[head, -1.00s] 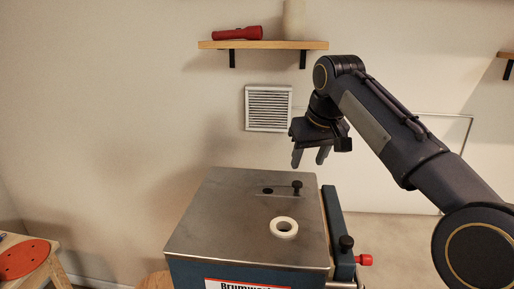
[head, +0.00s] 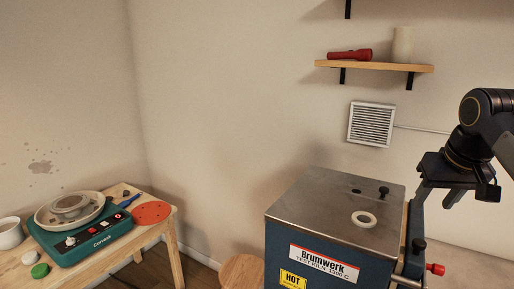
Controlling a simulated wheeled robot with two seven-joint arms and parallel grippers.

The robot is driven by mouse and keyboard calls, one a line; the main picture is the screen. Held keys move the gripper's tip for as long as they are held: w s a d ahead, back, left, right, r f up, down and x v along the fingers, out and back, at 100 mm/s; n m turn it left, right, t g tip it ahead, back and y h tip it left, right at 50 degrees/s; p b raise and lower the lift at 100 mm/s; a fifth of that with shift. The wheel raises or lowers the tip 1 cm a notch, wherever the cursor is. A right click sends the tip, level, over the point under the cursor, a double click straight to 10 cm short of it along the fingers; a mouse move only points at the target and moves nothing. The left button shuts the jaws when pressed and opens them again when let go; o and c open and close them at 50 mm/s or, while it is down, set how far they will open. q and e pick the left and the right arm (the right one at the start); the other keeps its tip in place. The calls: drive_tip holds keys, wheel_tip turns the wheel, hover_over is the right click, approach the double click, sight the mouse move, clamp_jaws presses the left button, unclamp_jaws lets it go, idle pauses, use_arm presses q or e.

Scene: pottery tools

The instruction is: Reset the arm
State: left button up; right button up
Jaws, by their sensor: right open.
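My right gripper (head: 438,199) is at the right edge of the head view, to the right of the kiln top. It points down, its fingers are apart, and nothing shows between them. My right arm comes in from the right edge. The blue kiln (head: 275,254) has a grey metal top. On that top lie a white ring (head: 363,219) and a small black knob (head: 384,191) by a dark hole. My left gripper is not in view.
A wooden table (head: 165,228) at the left bears a teal pottery wheel (head: 100,244), a red disc (head: 151,213) and a white cup (head: 10,233). A round wooden stool (head: 242,272) stands left of the kiln. A wall shelf (head: 375,66) holds a red flashlight (head: 349,55) and a pale cylinder (head: 403,44).

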drive_tip(key=s+a+f+y, duration=0.1)
drive_tip(key=s+a+f, duration=0.4)
drive_tip(key=s+f, duration=0.2)
drive_tip(key=s+a+f+y, duration=0.2)
drive_tip(key=s+a+f, duration=0.3)
drive_tip(key=s+f, duration=0.3)
drive_tip(key=s+a+f+t+y, duration=0.1)
drive_tip(key=s+a+f, duration=0.4)
drive_tip(key=s+f, duration=0.2)
drive_tip(key=shift+s+f+y, duration=0.2)
drive_tip(key=shift+f+y, duration=0.1)
drive_tip(key=shift+f, duration=0.6)
drive_tip(key=shift+d, duration=0.1)
